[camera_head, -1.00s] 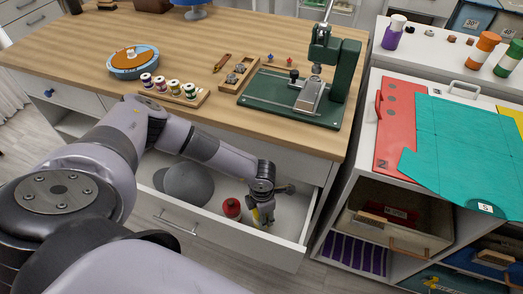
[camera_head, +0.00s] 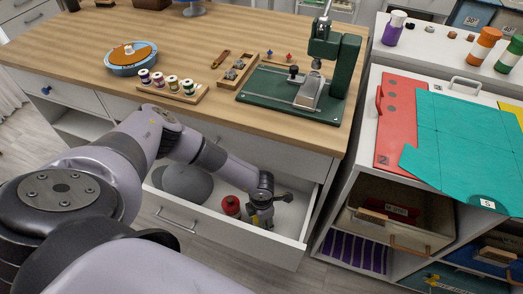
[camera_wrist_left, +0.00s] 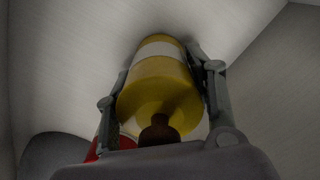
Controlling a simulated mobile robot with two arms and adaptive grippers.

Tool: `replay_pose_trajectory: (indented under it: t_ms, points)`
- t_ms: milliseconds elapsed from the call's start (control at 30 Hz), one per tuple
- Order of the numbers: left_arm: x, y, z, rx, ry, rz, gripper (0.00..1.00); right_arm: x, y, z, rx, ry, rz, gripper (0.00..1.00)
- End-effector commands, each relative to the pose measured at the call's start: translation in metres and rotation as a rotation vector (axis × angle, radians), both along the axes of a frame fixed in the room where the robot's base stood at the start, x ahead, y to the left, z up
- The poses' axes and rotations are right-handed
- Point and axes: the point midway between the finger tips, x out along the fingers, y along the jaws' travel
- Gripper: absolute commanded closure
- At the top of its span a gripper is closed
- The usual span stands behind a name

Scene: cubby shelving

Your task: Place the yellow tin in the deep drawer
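The yellow tin (camera_wrist_left: 160,85), with a pale band, sits between the two fingers of my left gripper (camera_wrist_left: 165,80) in the left wrist view. The fingers lie close along both its sides and look shut on it. In the head view my left gripper (camera_head: 261,218) is inside the open deep drawer (camera_head: 215,238), near its right end. Only a little of the tin shows there. I cannot tell whether it touches the drawer floor. My right gripper is not in view.
A red object (camera_head: 231,205) stands just left of the gripper, and a grey cap (camera_head: 183,183) lies farther left in the drawer. The wooden worktop (camera_head: 190,50) overhangs behind, holding a green press (camera_head: 335,80) and thread spools (camera_head: 172,83). A shelf unit (camera_head: 345,150) stands to the right.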

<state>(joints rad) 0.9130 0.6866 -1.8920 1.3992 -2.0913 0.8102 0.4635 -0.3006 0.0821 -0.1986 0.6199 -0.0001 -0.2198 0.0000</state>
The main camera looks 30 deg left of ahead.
Motion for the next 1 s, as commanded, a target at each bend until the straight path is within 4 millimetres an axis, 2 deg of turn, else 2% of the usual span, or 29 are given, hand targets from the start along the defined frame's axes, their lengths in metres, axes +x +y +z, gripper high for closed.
replay_pose_trajectory:
  t_ms: [233,467,600,767,1000]
  points:
    - [0.000,0.000,0.000,0.000,0.000,0.000,0.33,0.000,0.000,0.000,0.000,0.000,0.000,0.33]
    - [0.000,0.000,0.001,0.000,0.000,0.000,0.33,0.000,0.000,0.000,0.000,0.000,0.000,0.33]
    - [0.000,0.000,0.007,0.000,0.000,0.000,0.33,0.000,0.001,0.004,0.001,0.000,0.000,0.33]
    - [0.000,0.001,0.033,-0.001,-0.002,0.001,0.33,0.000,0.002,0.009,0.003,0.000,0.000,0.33]
    - [0.001,0.000,0.085,-0.002,-0.002,0.000,0.33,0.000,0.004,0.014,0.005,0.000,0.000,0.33]
